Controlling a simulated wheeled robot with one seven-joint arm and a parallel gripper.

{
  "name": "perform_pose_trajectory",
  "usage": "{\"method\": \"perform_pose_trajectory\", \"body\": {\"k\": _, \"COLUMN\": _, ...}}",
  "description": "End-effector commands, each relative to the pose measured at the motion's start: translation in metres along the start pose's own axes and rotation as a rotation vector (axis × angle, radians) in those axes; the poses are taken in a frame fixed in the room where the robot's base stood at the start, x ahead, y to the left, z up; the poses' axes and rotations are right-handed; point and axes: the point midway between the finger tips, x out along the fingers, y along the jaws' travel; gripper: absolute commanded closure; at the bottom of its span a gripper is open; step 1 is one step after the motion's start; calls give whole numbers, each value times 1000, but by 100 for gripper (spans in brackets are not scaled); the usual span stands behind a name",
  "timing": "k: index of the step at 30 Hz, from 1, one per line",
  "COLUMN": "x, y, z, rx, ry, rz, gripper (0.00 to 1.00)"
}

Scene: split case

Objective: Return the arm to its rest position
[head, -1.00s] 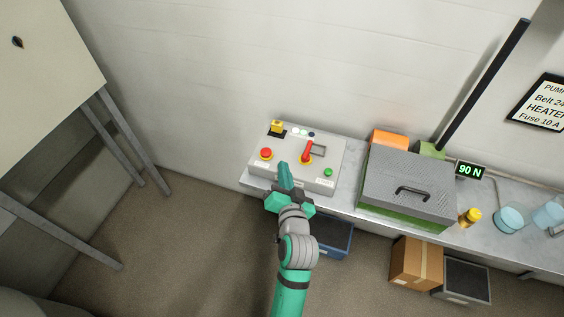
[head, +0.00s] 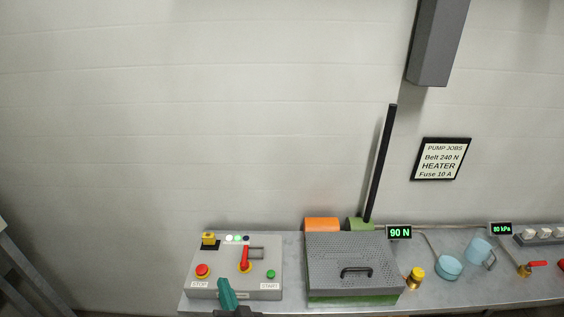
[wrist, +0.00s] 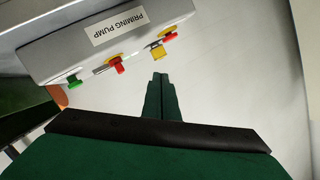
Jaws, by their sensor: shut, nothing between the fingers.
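My gripper (head: 227,292) is at the bottom of the head view, in front of the lower edge of a grey control box. It is shut and empty. In the wrist view its green fingers (wrist: 160,92) are pressed together and point toward the pale wall. Most of my arm lies below the head view's edge and is hidden.
The control box (head: 222,265) has a red stop button (head: 202,271), a red lever (head: 245,258) and a green start button (head: 271,274). A perforated guard (head: 350,262) stands to its right. A black bar (head: 380,165) rises behind.

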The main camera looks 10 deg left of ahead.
Motion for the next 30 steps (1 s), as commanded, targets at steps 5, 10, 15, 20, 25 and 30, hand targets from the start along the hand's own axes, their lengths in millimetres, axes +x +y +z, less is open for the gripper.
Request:
{"method": "perform_pose_trajectory", "body": {"k": 5, "x": -17, "y": 20, "z": 14, "rx": -3, "ry": 18, "rz": 48, "gripper": 100}}
{"method": "perform_pose_trajectory", "body": {"k": 10, "x": -59, "y": 58, "z": 37, "rx": -27, "ry": 65, "rz": 151, "gripper": 100}}
{"method": "perform_pose_trajectory", "body": {"k": 15, "x": -110, "y": 90, "z": 60, "rx": -73, "ry": 107, "rz": 258, "gripper": 100}}
{"method": "perform_pose_trajectory", "body": {"k": 20, "x": -162, "y": 109, "z": 77, "rx": -132, "ry": 135, "rz": 350, "gripper": 100}}
{"method": "perform_pose_trajectory", "body": {"k": 25, "x": -218, "y": 118, "z": 92, "rx": -209, "ry": 151, "rz": 437, "gripper": 100}}
{"method": "perform_pose_trajectory", "body": {"k": 30, "x": -273, "y": 117, "z": 104, "rx": -296, "ry": 154, "rz": 509, "gripper": 100}}
